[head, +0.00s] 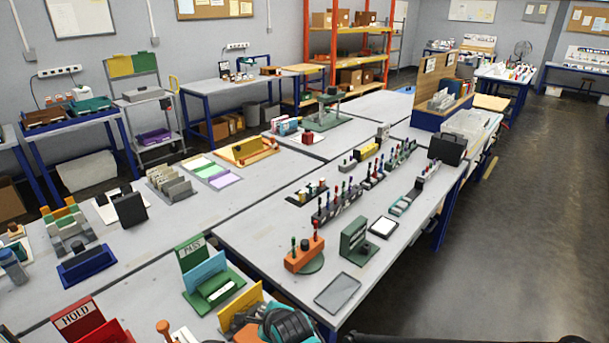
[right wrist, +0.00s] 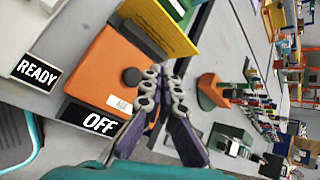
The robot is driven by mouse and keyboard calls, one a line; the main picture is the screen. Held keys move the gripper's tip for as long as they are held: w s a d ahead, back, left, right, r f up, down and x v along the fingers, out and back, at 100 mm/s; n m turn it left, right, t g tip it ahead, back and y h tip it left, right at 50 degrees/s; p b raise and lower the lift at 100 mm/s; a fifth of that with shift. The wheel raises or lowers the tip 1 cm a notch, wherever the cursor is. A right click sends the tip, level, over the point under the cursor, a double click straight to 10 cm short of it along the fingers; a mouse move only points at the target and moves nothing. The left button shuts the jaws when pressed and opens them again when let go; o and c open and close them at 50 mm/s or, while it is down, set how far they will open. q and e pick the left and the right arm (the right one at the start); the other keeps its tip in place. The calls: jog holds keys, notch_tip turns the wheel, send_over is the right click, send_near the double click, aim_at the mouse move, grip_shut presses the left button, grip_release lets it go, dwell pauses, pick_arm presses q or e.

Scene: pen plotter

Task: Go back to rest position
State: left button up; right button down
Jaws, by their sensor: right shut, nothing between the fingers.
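My right gripper (right wrist: 164,82) is shut and empty, its fingertips together, in the right wrist view. It appears in front of an orange box (right wrist: 105,75) with a black knob, a READY sign (right wrist: 35,72) and an OFF sign (right wrist: 92,119). I cannot tell whether the tips touch the box. In the head view, dark and teal parts of my right arm show at the bottom edge, beside a yellow panel (head: 240,306). My left gripper is out of view.
An orange pen holder (head: 304,255), a green stand (head: 354,241) and a grey plate (head: 338,292) stand on the near table (head: 262,235). A green PASS holder (head: 190,252) and a red HOLD holder (head: 78,319) stand left of my right arm. The floor at right (head: 520,250) is clear.

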jog(key=s+d+r+n+h, duration=0.15)
jog(key=d+r+n, duration=0.3)
jog(key=d, duration=0.65)
jog(key=s+d+r+n+h, duration=0.1)
jog(key=s+d+n, duration=0.6)
jog(key=d, duration=0.3)
jog(key=s+d+r+n+h, duration=0.1)
jog(key=s+d+n+h, duration=0.1)
jog(key=s+d+n, duration=0.5)
jog(key=d+n, duration=0.1)
jog(key=d, duration=0.3)
jog(key=shift+r+g, duration=0.2)
jog(key=shift+g, duration=0.2)
